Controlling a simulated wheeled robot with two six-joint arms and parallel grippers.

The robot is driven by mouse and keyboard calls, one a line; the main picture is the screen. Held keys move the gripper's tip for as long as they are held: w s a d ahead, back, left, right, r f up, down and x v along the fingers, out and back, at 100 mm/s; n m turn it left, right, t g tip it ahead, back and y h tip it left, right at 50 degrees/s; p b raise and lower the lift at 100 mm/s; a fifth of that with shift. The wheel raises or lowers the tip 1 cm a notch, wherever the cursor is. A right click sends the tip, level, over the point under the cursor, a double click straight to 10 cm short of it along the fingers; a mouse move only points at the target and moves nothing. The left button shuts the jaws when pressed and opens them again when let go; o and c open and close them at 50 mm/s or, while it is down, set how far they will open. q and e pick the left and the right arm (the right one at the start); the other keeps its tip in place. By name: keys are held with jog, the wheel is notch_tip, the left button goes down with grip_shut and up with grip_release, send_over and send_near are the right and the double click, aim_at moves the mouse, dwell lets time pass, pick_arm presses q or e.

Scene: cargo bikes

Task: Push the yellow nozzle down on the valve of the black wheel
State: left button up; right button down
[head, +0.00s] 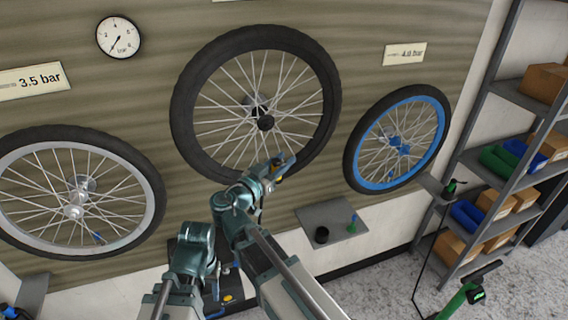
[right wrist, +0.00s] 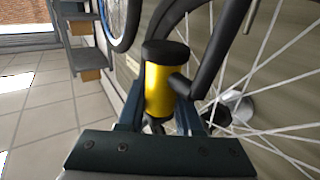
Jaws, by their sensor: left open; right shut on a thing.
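The black wheel (head: 185,110) hangs on the wall panel in the middle of the head view, with a black tyre and rim and pale spokes. My right gripper (head: 284,165) is at its lower right rim, shut on the yellow nozzle. In the right wrist view the yellow nozzle (right wrist: 157,92), with a black cap, sits between the fingers of my right gripper (right wrist: 160,118). My left gripper (head: 222,288) is open, low and left of the right arm.
A silver-rimmed wheel (head: 148,178) is at left and a blue-rimmed wheel (head: 436,150) at right. A gauge (head: 118,37) hangs above. A small shelf (head: 345,232) below holds a black cup (head: 321,235) and a green item (head: 352,225). A storage rack (head: 490,130) and green pump (head: 468,294) stand at right.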

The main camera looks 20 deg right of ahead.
jog(key=w, duration=1.1)
jog(key=shift+w+a, duration=0.2)
jog(key=shift+w, duration=0.15)
pick_arm(q)
jog(key=shift+f+b, duration=0.85)
pick_arm(e)
jog(key=shift+f, duration=0.8)
dwell(1.2)
jog(key=shift+c, duration=2)
grip_release()
